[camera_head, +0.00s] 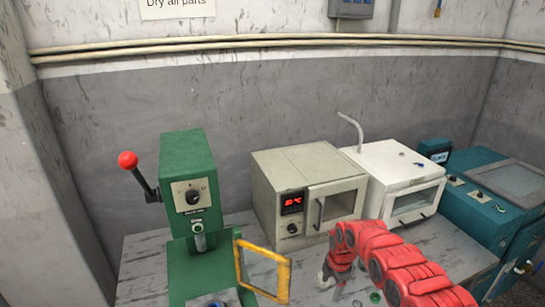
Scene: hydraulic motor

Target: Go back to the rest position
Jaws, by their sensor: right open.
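My right arm, red and segmented, reaches in from the lower right. My right gripper (326,279) points down just over the bench top, in front of the beige oven. It is open, and I see nothing held in it. Its fingers are small and partly hidden by the wrist. My left gripper is not in view.
A green press (185,190) with a red-knobbed lever and a yellow guard frame (262,270) stands left of my gripper. A beige oven (310,170), a white machine (400,170) and a teal cabinet (470,213) line the wall. A small green part (376,297) lies near my arm on the bench (145,262).

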